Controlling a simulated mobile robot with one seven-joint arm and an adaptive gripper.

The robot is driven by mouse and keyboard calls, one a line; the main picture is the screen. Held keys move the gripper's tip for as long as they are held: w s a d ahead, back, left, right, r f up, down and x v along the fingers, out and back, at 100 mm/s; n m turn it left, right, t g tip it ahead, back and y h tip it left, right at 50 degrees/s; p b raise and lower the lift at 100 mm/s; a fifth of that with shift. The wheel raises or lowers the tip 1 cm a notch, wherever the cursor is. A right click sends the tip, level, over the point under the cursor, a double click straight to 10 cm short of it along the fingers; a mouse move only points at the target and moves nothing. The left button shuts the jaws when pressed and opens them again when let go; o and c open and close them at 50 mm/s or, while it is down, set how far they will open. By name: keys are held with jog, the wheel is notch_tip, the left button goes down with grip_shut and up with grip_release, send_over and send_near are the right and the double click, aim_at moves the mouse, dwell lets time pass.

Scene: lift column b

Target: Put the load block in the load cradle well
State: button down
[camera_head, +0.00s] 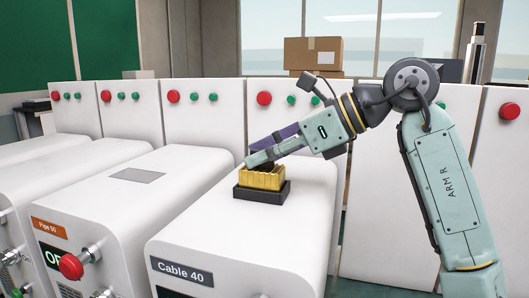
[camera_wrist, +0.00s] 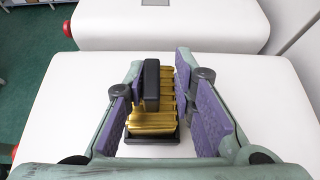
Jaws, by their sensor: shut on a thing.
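The load block, a gold ribbed block (camera_head: 264,178), is at the black load cradle (camera_head: 259,194) on top of the white "Cable 40" cabinet. In the wrist view the gold block (camera_wrist: 153,122) has a black upright piece (camera_wrist: 151,85) on its top and stands inside the outline of the cradle rim (camera_wrist: 150,139). My gripper (camera_head: 257,160) reaches down from the right and is shut on the block, with purple finger pads on both sides of it in the wrist view (camera_wrist: 156,92). The block's underside is hidden, so I cannot tell whether it touches the well floor.
White cabinets with red and green buttons (camera_head: 264,98) stand behind. The "Pipe 50" cabinet (camera_head: 120,185) is to the left, with a red knob in front. A cardboard box (camera_head: 313,53) sits at the back. The cabinet top around the cradle is clear.

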jog(key=shift+f+b, duration=0.45)
jog(key=shift+f, duration=0.15)
jog(key=c, duration=1.3)
grip_release()
jog(key=v, duration=1.2)
